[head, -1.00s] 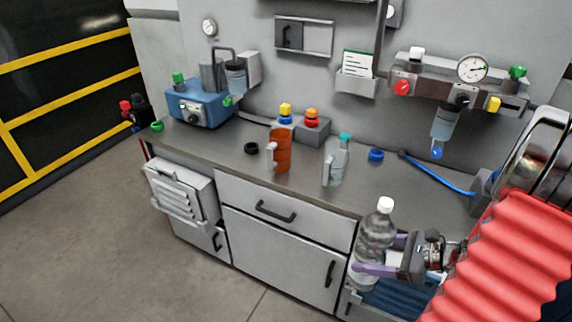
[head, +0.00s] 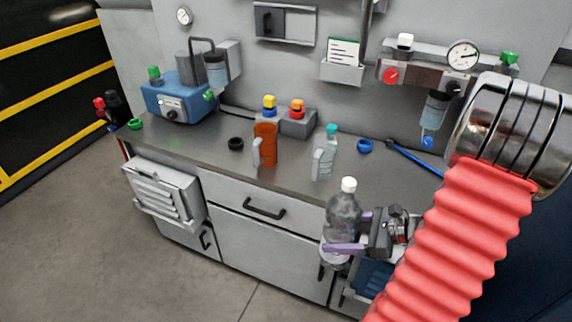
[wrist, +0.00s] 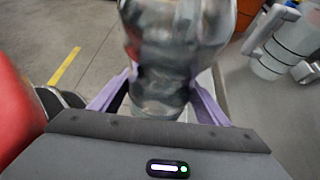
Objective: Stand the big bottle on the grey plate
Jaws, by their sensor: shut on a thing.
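The big bottle (head: 344,212) is clear, with a white cap, and stands about upright in my grip. My gripper (head: 346,233) has purple fingers shut around its lower body. In the head view it shows in front of the counter's front edge, its lower part over the cabinet doors. In the wrist view the bottle (wrist: 172,45) is blurred between the two purple fingers, its top out of frame. I cannot make out a separate grey plate in either view.
An open drawer (head: 372,277) is below my gripper.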

